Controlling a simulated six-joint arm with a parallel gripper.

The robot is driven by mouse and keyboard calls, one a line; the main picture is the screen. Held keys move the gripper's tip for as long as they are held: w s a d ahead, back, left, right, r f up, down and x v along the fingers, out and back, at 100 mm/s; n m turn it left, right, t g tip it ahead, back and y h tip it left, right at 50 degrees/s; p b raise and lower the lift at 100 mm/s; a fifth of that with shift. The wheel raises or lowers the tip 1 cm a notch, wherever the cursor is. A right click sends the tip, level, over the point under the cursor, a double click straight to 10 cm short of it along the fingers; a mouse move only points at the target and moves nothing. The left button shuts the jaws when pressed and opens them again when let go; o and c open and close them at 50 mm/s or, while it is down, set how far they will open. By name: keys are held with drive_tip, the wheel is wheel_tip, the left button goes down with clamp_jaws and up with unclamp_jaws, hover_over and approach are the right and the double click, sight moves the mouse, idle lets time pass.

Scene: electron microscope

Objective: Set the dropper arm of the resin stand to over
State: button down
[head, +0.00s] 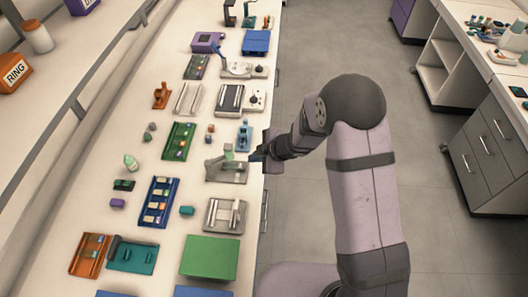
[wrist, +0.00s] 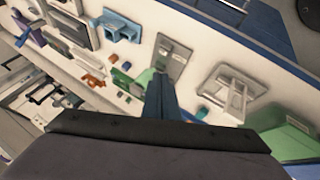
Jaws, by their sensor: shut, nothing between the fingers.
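A low grey stand (head: 227,172) with an upright and a short arm sits near the bench's right edge in the head view. It looks like the resin stand, but I cannot be sure. What seems to be its grey plate (wrist: 171,62) shows just beyond my fingers in the wrist view. The pose of its dropper arm is too small and partly covered to tell. My gripper (head: 256,156) is at the bench edge, just right of this stand, with its blue fingers pointing towards it. In the wrist view the fingers (wrist: 158,98) are together and empty.
A blue stand (head: 244,135) sits just behind, and a grey fixture with rails (head: 224,215) sits in front. Coloured trays and small blocks fill the bench to the left. Open floor lies right of the bench.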

drive_tip(key=shift+s+d+r+p, duration=0.1)
drive_tip(key=shift+d+r+p, duration=0.1)
drive_tip(key=shift+d+r, duration=0.75)
drive_tip(key=shift+s+d+r+p, duration=0.1)
drive_tip(key=shift+d+r+p, duration=0.1)
drive_tip(key=shift+d+r, duration=0.7)
drive_tip(key=shift+a+r, duration=0.2)
drive_tip(key=shift+a, duration=0.05)
